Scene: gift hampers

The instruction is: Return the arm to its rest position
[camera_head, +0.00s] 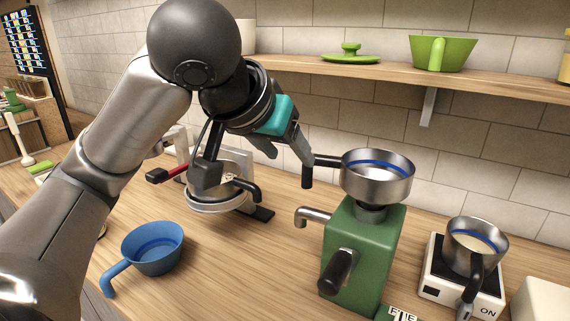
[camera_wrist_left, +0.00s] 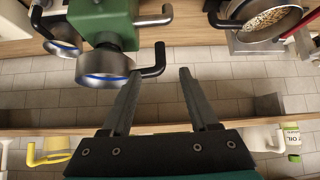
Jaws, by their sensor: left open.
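My left arm comes in from the left in the head view, and its gripper (camera_head: 285,150) is above the counter near the wall. The gripper is open, with its two dark fingers (camera_wrist_left: 159,75) apart in the left wrist view. The black handle (camera_head: 307,173) of the metal bowl (camera_head: 378,178) on the green grinder (camera_head: 362,250) is close to the fingertips. In the wrist view this handle (camera_wrist_left: 153,68) appears in the gap between the fingers; I cannot tell whether they touch it. My right gripper is not in view.
A blue pan (camera_head: 153,248) stands at the front left. A scale (camera_head: 462,283) carries a metal cup (camera_head: 476,243) at right. A wooden shelf (camera_head: 400,74) with green dishes runs along the wall. Bare counter lies between blue pan and grinder.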

